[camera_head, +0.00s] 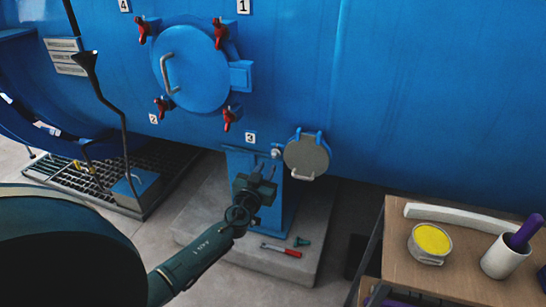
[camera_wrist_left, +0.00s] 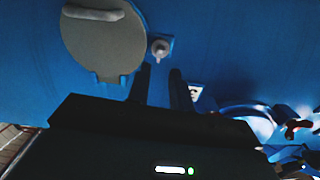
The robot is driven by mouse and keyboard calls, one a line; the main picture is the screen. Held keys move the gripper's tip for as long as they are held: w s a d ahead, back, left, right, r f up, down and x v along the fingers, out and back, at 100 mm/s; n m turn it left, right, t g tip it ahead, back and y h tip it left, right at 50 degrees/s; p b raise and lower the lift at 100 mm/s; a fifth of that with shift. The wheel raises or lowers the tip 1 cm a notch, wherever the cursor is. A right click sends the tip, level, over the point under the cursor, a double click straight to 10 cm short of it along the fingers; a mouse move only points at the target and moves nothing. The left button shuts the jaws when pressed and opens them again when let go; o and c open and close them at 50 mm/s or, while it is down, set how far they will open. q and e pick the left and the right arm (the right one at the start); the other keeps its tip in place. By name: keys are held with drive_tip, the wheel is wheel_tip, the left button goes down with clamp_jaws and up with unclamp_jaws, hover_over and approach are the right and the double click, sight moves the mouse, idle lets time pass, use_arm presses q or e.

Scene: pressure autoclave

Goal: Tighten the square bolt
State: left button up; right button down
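A small light-grey bolt (camera_head: 276,153) sticks out of the blue support just left of a round grey cover. In the left wrist view the bolt (camera_wrist_left: 160,48) lies ahead of the fingertips, roughly in line with the gap between them. My left gripper (camera_head: 262,172) is just below and left of the bolt in the head view. In the left wrist view its two dark fingers (camera_wrist_left: 161,76) are apart with nothing between them. They appear short of the bolt. My right gripper is in neither view.
The round grey cover (camera_head: 307,156) hangs close beside the bolt. A wooden table (camera_head: 470,267) at right holds a yellow-filled tin (camera_head: 432,240) and a white cup (camera_head: 502,260).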

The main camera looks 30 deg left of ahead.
sight(275, 155)
use_arm(q)
drive_tip(key=x, duration=0.6)
drive_tip(key=shift+w+b, duration=0.35)
drive_tip(key=shift+c, duration=0.4)
clamp_jaws()
